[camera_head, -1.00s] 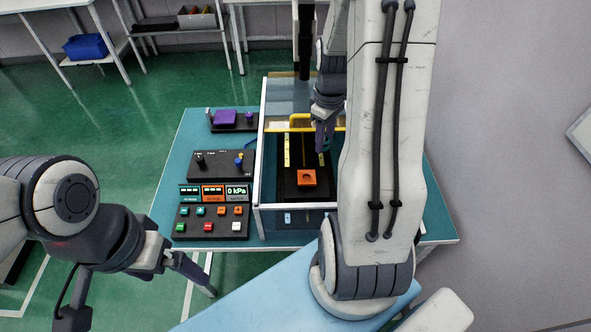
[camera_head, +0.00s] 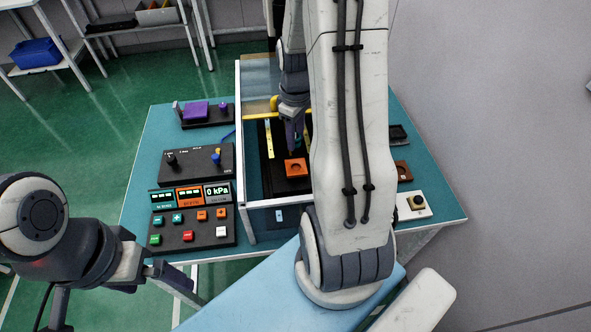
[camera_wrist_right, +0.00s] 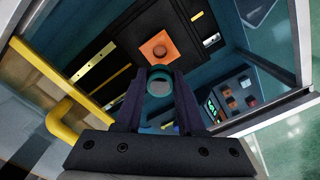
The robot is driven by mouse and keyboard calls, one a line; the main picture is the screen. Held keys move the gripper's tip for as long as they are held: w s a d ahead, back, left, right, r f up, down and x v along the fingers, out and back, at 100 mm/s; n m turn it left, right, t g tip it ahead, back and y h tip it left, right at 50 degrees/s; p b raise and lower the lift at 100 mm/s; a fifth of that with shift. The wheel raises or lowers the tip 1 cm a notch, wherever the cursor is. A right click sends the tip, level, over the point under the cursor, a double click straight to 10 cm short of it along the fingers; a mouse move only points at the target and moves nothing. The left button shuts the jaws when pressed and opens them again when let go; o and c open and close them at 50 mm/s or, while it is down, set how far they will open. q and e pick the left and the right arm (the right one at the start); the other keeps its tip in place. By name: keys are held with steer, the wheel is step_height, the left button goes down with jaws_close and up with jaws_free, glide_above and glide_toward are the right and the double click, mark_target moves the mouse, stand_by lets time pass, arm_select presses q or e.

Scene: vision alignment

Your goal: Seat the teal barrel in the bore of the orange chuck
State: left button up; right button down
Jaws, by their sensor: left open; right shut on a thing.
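The orange chuck (camera_head: 296,168) is a square block with a round bore, on a black base inside a glass-walled case; the right wrist view shows it too (camera_wrist_right: 159,49). My right gripper (camera_head: 294,145) is inside the case, just behind the chuck in the head view. In the right wrist view its jaws (camera_wrist_right: 159,88) are shut on the round teal barrel (camera_wrist_right: 159,86), whose end faces the camera. The barrel appears apart from the chuck; the gap is unclear. The barrel is not clear in the head view. My left gripper (camera_head: 178,280) is open and empty, off the table's front left edge.
The glass case (camera_head: 243,150) has white frame edges close around my right gripper. A yellow bar (camera_wrist_right: 70,125) runs nearby. A button panel (camera_head: 192,228), a knob panel (camera_head: 197,163) and a purple block (camera_head: 195,110) stand left on the teal table (camera_head: 135,190). My right arm hides the case's right part.

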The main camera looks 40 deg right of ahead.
step_height(320, 180, down, 8)
steer(key=shift+s+f+p, duration=0.1)
steer(key=shift+f+p, duration=0.1)
steer(key=shift+p, duration=0.35)
steer(key=shift+f, duration=0.35)
